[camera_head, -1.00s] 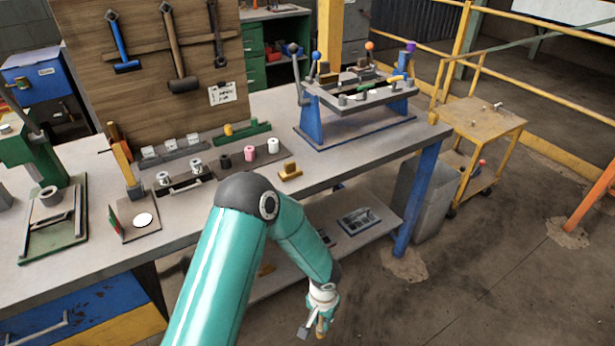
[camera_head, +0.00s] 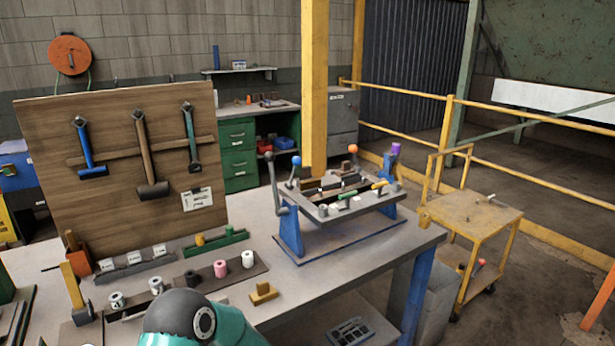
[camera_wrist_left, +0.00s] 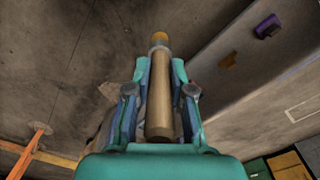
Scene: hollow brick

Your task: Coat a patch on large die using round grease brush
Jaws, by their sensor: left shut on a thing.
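In the left wrist view my left gripper (camera_wrist_left: 160,66) is shut on a round brush (camera_wrist_left: 160,105), with a thick brown cylindrical body and an orange-yellow far end. Its jaws lie on both sides of the brush. In the head view only my teal arm's elbow shows at the bottom edge; the gripper and brush are out of that picture. A grey press frame (camera_head: 325,212) on blue supports stands on the bench, with several small blocks in and on it. I cannot tell which piece is the large die. My right gripper is in neither view.
The bench (camera_head: 345,275) carries a yellow-brown block (camera_head: 263,293), a rack with black, pink and white cylinders (camera_head: 222,272), and a tool board (camera_head: 120,170) behind. A yellow cart (camera_head: 475,220) stands right, apart from the bench. Concrete floor lies between and beyond them.

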